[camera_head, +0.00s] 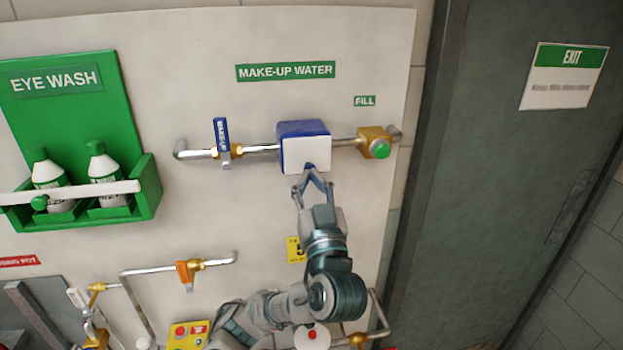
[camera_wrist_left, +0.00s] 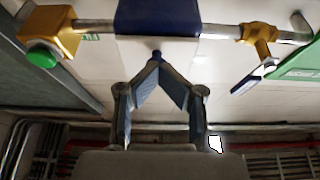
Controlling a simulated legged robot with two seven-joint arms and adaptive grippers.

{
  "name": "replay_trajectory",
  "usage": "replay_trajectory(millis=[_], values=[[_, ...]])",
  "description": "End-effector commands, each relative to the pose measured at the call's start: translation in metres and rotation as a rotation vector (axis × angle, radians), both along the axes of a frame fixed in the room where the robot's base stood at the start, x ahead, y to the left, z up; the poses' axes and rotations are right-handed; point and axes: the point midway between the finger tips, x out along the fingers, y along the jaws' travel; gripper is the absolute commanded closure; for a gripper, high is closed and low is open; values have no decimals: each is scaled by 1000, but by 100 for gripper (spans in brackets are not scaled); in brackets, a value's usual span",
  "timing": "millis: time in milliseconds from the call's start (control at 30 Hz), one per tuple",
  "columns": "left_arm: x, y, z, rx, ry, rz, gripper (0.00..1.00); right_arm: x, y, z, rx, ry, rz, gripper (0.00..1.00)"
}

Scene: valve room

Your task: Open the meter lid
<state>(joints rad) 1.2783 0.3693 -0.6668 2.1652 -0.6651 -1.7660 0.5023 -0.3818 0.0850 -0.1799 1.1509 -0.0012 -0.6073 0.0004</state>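The meter (camera_head: 305,148) is a box with a blue top and a white front lid, set in the make-up water pipe on the wall panel. The lid appears closed, flat against the front. In the left wrist view the dark blue meter (camera_wrist_left: 158,18) is above the fingers. My left gripper (camera_head: 310,170) reaches up from below to the lid's lower edge. The tab is mostly hidden by the fingertips. My right gripper is in neither view.
A blue-handled make-up valve (camera_head: 222,138) is left of the meter; a brass fitting with a green button (camera_head: 378,148) is right of it. The eye wash holder (camera_head: 100,195) stands farther left. Lower pipes with an orange-handled valve (camera_head: 186,273) run below.

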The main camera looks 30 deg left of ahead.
Motion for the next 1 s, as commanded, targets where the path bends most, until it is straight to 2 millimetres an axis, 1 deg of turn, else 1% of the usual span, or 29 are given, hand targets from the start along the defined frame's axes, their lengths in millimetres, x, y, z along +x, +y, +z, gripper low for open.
replay_trajectory(millis=[33, 100, 367, 400, 467, 500, 567, 600, 933, 1000], values=[[-1, 3, 8, 1, -14, 9, 100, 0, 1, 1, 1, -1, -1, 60], [-1, 2, 9, 1, -16, 8, 100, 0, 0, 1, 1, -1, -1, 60], [0, 3, 6, 1, -10, 5, 100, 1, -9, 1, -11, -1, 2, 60], [0, 3, 5, 0, -9, 5, 95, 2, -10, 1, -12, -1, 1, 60], [0, 3, 4, -1, -7, 6, 80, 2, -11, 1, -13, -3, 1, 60], [0, 3, 4, 0, -6, 6, 70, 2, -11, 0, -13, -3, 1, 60], [1, 3, 4, 0, -5, 6, 55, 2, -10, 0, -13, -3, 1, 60], [0, 3, 3, 0, -5, 6, 51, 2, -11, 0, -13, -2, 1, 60], [-3, -2, 6, 4, -11, 2, 51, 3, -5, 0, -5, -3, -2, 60], [-3, -3, 5, 4, -11, 2, 51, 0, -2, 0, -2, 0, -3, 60]])
